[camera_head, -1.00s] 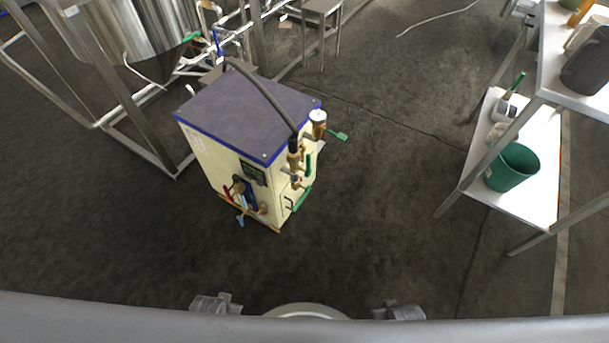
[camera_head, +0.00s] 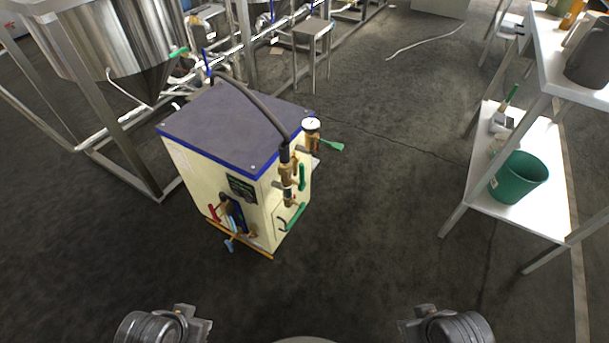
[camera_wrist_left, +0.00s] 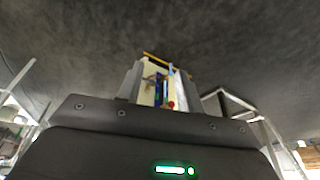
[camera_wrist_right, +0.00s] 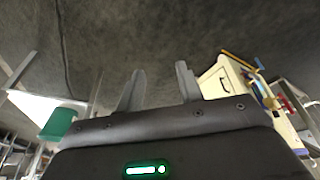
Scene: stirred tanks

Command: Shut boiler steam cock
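The boiler (camera_head: 215,160) is a cream box with a grey, blue-edged top, standing on the floor left of centre in the head view. Brass fittings with green levers (camera_head: 301,178) are on its right side, below a black hose. Another green lever (camera_head: 333,146) sticks out by a gauge. Which lever is the steam cock I cannot tell. The boiler also shows in the left wrist view (camera_wrist_left: 148,85) and right wrist view (camera_wrist_right: 222,82). My left gripper (camera_wrist_left: 160,72) and right gripper (camera_wrist_right: 160,70) are open and empty, well away from the boiler.
A steel tank (camera_head: 120,35) on a frame stands at the back left. A white shelf table (camera_head: 540,190) with a green bucket (camera_head: 518,178) is on the right. The floor in front of and right of the boiler is clear.

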